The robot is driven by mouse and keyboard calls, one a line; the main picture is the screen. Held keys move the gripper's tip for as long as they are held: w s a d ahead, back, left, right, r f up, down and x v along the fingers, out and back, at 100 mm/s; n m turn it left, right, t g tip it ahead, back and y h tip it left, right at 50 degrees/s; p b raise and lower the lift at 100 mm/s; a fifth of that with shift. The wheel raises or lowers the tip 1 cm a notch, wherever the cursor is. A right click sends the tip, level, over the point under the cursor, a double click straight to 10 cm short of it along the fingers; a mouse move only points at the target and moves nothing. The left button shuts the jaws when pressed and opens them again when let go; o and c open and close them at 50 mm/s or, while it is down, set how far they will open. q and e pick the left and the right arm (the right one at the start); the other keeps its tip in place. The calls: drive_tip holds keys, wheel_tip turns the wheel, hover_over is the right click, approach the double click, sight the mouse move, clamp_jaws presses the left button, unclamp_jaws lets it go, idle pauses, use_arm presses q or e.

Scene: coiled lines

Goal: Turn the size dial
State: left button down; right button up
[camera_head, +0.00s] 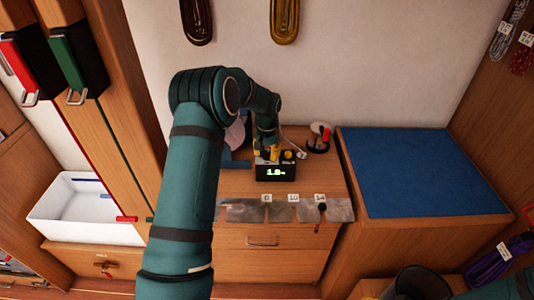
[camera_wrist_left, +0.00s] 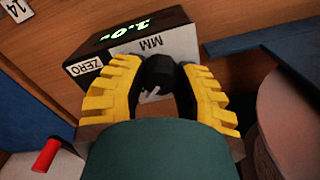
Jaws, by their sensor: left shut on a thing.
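The size dial is a dark round knob with a pale pointer line (camera_wrist_left: 155,76), on the top of a small black box (camera_head: 276,173). In the left wrist view the box has a white face with "MM" and "ZERO" labels and a lit green display (camera_wrist_left: 128,30). In the head view the display seems to read 1.0. My left gripper (camera_head: 274,154) reaches down to the box from above and behind. Its yellow fingers (camera_wrist_left: 157,80) are shut on the knob, one on each side. In the head view the fingers hide the knob. My right gripper is not in view.
The box stands on a wooden cabinet. Grey plates with number tags (camera_head: 285,210) line its front edge. A spool with a red part (camera_head: 319,138) stands right of the box. A blue mat (camera_head: 417,172) lies further right. A white tray (camera_head: 88,232) is at the left.

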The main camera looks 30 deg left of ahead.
sight(267, 152)
use_arm(q)
drive_tip(key=shift+m, duration=0.3)
drive_tip(key=c, duration=0.6)
unclamp_jaws()
wheel_tip(267, 152, up, 12)
idle(0.7)
